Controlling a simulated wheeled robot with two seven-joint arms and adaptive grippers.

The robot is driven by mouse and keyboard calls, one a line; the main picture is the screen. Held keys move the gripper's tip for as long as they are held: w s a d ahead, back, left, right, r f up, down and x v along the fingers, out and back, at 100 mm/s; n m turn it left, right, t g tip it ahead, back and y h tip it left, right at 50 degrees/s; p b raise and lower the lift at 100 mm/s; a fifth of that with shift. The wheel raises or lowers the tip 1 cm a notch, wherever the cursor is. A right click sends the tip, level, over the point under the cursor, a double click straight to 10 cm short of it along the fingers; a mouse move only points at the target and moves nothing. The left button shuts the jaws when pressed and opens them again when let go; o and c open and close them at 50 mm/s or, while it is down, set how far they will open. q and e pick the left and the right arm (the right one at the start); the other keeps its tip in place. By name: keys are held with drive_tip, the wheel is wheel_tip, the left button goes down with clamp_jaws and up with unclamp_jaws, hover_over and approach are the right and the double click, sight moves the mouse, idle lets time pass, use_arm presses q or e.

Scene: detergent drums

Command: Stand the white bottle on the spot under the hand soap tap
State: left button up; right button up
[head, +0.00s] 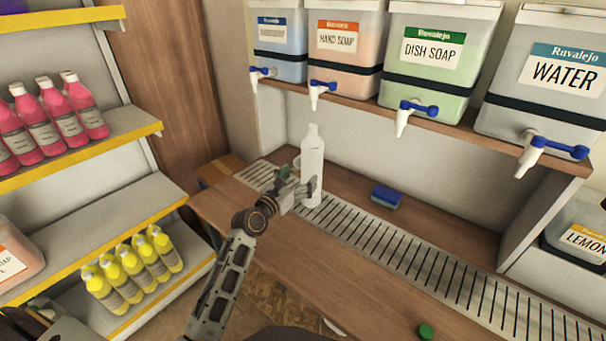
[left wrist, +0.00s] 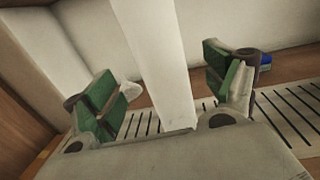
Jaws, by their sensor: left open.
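The white bottle (head: 313,160) stands upright on the slatted metal grate (head: 375,240), below the hand soap tap (head: 317,93). The tap is on the orange-labelled hand soap drum (head: 342,40) on the shelf above. My left gripper (head: 298,188) is at the lower part of the bottle. In the left wrist view the bottle (left wrist: 160,65) rises between the open green-padded fingers (left wrist: 165,90), with gaps on both sides. The bottle's base is hidden there by the gripper body. My right gripper is not in view.
A blue sponge (head: 385,196) lies behind the grate, right of the bottle. A green cap (head: 426,331) lies on the wooden counter near the front. Dish soap (head: 428,60) and water (head: 550,80) drums stand further right. A shelf with pink and yellow bottles (head: 140,265) is on the left.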

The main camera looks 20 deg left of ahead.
use_arm(q)
drive_tip(key=shift+v, duration=1.9)
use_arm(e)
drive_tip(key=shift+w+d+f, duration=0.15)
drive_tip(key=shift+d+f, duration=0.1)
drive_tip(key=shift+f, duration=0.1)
